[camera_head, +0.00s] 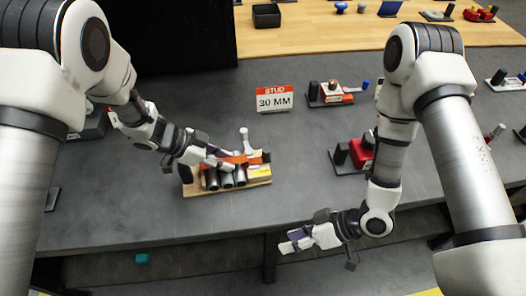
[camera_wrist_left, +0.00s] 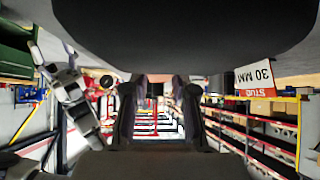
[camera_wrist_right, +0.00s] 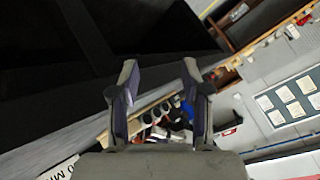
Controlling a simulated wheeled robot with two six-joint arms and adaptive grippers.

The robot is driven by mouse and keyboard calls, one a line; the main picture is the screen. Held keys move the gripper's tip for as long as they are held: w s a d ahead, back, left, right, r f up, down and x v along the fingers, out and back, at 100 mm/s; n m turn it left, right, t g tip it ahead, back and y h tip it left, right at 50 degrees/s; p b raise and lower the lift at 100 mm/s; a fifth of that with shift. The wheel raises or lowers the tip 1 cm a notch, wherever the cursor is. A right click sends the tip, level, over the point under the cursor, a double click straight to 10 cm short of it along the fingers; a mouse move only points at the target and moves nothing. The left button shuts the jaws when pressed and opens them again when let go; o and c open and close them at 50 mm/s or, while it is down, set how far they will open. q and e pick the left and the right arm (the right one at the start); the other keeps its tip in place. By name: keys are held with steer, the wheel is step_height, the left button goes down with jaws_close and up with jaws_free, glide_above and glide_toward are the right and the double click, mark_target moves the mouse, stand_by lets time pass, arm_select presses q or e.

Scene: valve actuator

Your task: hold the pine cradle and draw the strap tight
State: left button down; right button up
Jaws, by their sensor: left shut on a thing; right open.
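The pine cradle (camera_head: 228,190) sits on the grey bench. It carries several dark, steel-ended cylinders (camera_head: 226,180) side by side. An orange strap (camera_head: 236,160) crosses over them. A white lever-like handle (camera_head: 245,140) stands up behind the strap, and a yellow-and-white block (camera_head: 259,171) is at the right end. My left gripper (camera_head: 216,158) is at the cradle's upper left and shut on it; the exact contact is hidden. Its fingers (camera_wrist_left: 157,105) show in the left wrist view, without the cradle. My right gripper (camera_head: 292,242) is open and empty, in front of the bench edge, right of the cradle.
A "STUD 30 MM" sign (camera_head: 274,98) stands behind the cradle. Red-and-black fixtures (camera_head: 358,152) and (camera_head: 335,94) stand to the right. A wooden table (camera_head: 320,35) with small items lies at the back. The bench left of the cradle is mostly clear.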

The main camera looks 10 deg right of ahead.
mark_target(266, 153)
steer(key=w+r+n+y, duration=0.1)
steer(key=r, duration=0.1)
steer(key=w+r+n+y, duration=0.1)
steer(key=w+r+n, duration=0.1)
steer(key=w+r+n+y, duration=0.1)
steer(key=w+r, duration=0.1)
steer(key=shift+w+a+r+n+g, duration=0.2)
steer(key=shift+r+n+g, duration=0.05)
steer(key=shift+n+g, duration=0.15)
steer(key=w+d+r+n+t, duration=0.1)
steer(key=w+d+r+n, duration=0.2)
steer(key=w, duration=0.4)
steer(key=w+d+r+t, duration=0.1)
steer(key=w+d+r, duration=0.25)
steer(key=w, duration=0.35)
steer(key=x, duration=0.7)
steer(key=f+x, duration=0.1)
steer(key=x, duration=0.3)
steer(key=shift+d, duration=0.15)
jaws_close()
